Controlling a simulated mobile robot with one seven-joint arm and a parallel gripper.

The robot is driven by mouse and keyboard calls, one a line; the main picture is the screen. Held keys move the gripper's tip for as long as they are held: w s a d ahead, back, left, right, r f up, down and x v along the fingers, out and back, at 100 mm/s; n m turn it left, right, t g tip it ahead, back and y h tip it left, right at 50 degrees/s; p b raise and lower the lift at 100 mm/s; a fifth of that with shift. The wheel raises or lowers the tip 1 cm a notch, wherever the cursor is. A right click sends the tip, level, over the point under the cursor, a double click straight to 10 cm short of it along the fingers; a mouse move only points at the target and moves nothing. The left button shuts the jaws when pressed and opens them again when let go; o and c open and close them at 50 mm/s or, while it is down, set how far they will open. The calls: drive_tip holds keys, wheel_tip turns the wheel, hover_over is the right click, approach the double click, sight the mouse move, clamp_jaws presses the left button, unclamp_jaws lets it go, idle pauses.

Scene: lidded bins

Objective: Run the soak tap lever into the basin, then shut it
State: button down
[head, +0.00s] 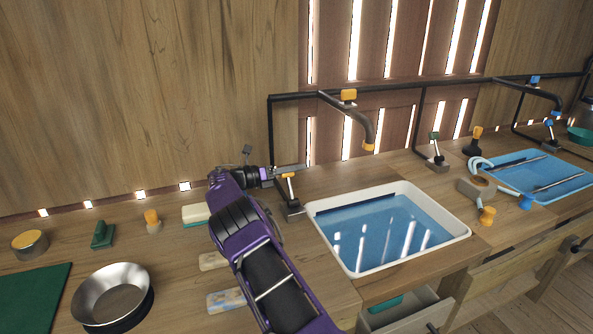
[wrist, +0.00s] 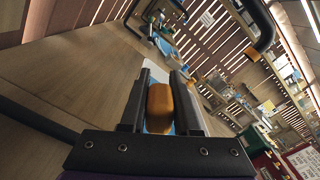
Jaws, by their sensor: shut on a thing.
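The tap lever with an orange handle (head: 288,176) stands on a dark base left of the basin, nearly upright. My gripper (head: 290,171) is shut on this handle. In the wrist view the orange handle (wrist: 160,102) sits between both fingers of my gripper (wrist: 158,95). The white-rimmed basin (head: 461,222) holds blue water with bright reflections. A dark curved spout (head: 365,127) with an orange tip and an orange block hangs over the basin's back edge. I see no stream falling from it.
A green-topped lever (head: 435,150) stands behind the basin's right side, and a blue tray (head: 575,186) lies farther right. A steel bowl (head: 112,290), a green mat (head: 30,298) and several small blocks are on the left counter. An open drawer (head: 405,318) juts out below the basin.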

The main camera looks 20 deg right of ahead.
drive_tip(key=c, duration=0.6)
unclamp_jaws()
drive_tip(key=shift+c, duration=0.2)
drive_tip(key=a, duration=0.7)
drive_tip(key=shift+a, duration=0.3)
